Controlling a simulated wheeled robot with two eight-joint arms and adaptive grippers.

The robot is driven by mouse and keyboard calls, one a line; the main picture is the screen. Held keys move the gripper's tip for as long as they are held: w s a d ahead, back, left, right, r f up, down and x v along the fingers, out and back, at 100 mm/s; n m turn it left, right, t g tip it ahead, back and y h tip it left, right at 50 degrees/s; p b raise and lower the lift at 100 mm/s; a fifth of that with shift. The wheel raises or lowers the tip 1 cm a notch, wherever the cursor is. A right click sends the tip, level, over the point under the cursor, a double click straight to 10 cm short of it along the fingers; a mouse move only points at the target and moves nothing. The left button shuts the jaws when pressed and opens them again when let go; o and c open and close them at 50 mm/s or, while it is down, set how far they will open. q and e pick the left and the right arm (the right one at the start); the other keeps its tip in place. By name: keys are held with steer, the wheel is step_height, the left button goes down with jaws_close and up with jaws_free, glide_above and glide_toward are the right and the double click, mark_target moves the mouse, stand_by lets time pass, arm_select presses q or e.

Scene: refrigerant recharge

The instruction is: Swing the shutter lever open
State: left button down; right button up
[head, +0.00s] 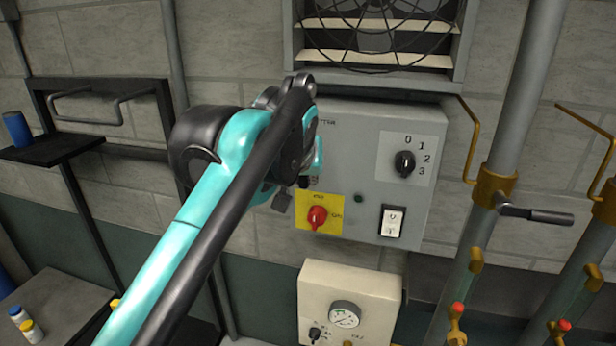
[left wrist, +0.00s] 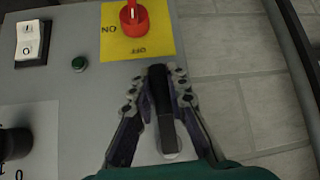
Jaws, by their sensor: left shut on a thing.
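The shutter lever (left wrist: 163,92) is a black handle with a pale round base on the grey control panel (head: 372,125). In the left wrist view it lies between the two fingers of my left gripper (left wrist: 158,100), which is shut on it. In the head view my left gripper (head: 297,188) is at the panel's left edge, and my arm hides most of the lever. The louvred shutter (head: 385,25) is above the panel, with pale slats around a dark fan grille. My right gripper is not in view.
A red knob (head: 317,217) on a yellow plate, a white rocker switch (head: 392,221) and a black dial (head: 404,163) are close by on the panel. A gauge box (head: 343,317) is below. Pipes with a black-handled valve (head: 535,214) stand at the right.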

arm_select(q)
steer(key=shift+a+f+y, duration=0.1)
steer(key=shift+a+y, duration=0.05)
steer(key=shift+y, duration=0.15)
steer(key=c, duration=1.5)
jaws_free()
steer(key=shift+o, duration=0.2)
steer(key=v, duration=1.2)
steer(key=shift+a, duration=0.1)
steer(key=s+a+f+b, duration=0.4)
steer(key=f+b, duration=0.8)
steer(key=f, duration=1.4)
steer(key=s+a+f+g+b, duration=0.1)
steer(key=s+a+f+b, duration=0.3)
steer(key=f+b, duration=0.9)
steer(key=s+a+f+b, duration=0.4)
steer(key=f+b, duration=0.9)
steer(key=f, duration=2.7)
steer(key=shift+s+f+g, duration=0.2)
steer(key=shift+g, duration=0.2)
